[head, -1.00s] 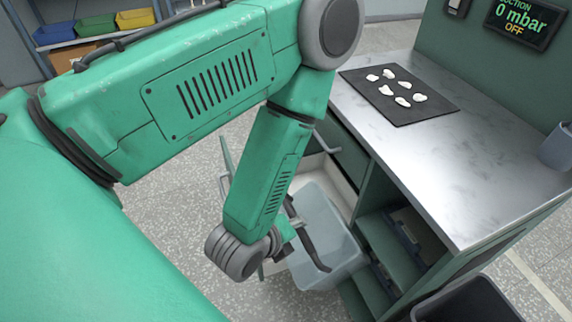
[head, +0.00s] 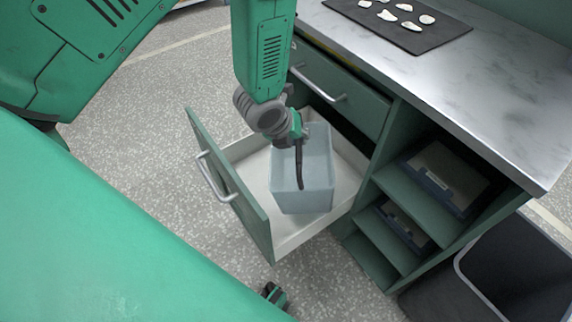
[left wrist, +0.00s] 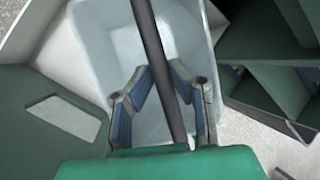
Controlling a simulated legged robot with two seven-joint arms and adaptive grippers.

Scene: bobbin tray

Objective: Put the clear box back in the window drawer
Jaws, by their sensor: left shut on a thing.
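The clear box (head: 317,180), pale blue-grey and open-topped, is upright over the inside of the pulled-out lower drawer (head: 255,205). I cannot tell whether its base touches the drawer floor. My left gripper (head: 298,135) is shut on the dark bar handle across the box's top. In the left wrist view the handle (left wrist: 158,50) runs between the blue-padded fingers (left wrist: 162,88), with the box's pale inside (left wrist: 105,40) below. The drawer has white walls and a green front with a metal handle; a pale window (left wrist: 65,117) shows in that front.
A closed upper drawer (head: 340,95) sits above, under the metal worktop (head: 440,80). Open shelves (head: 410,190) holding flat items stand right of the drawer. A black mat (head: 400,25) with white pieces lies on the worktop. A dark bin (head: 515,265) stands at lower right.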

